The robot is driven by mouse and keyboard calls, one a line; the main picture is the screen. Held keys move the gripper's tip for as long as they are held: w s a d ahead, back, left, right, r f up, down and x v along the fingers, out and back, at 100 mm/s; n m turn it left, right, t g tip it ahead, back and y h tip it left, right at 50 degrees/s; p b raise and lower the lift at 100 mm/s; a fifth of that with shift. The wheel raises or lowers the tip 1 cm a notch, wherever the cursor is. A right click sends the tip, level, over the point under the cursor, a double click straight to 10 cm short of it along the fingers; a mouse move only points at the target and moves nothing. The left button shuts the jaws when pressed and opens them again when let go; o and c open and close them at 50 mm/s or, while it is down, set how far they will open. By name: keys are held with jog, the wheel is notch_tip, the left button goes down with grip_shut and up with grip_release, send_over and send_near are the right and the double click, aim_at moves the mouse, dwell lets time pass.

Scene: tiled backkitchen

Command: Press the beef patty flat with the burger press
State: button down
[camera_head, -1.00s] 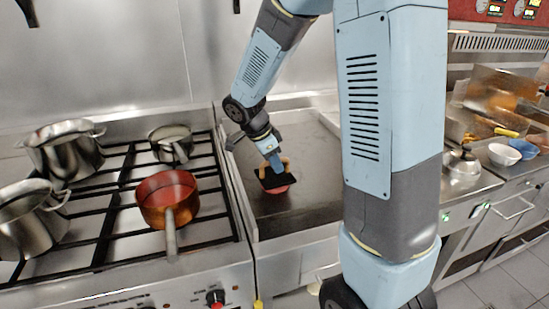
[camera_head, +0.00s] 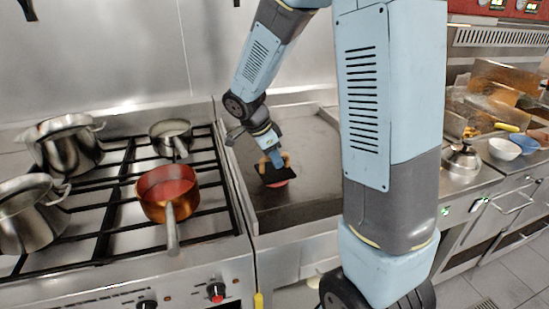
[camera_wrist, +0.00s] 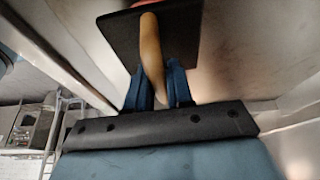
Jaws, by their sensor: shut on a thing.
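My gripper (camera_head: 272,155) is over the griddle, shut on the wooden handle of the burger press. In the wrist view, the blue fingers of my gripper (camera_wrist: 158,85) close around the tan handle (camera_wrist: 151,48). The burger press (camera_head: 281,174) has a dark, flat square plate, which also shows in the wrist view (camera_wrist: 184,36). The reddish beef patty (camera_head: 279,184) lies on the griddle under the plate, with its near edge showing. A sliver of the patty shows at the top of the wrist view (camera_wrist: 143,3). I cannot tell whether plate and patty touch.
The griddle (camera_head: 310,205) is otherwise bare, with raised metal edges. To its left, a stove holds a copper saucepan (camera_head: 153,210), a small pan (camera_head: 171,133) and large steel pots (camera_head: 68,150). A counter at right has a kettle (camera_head: 463,160) and bowls (camera_head: 504,149).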

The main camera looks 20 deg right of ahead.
jog(key=shift+f, duration=0.45)
dwell(1.1)
jog(key=shift+r, duration=3.55)
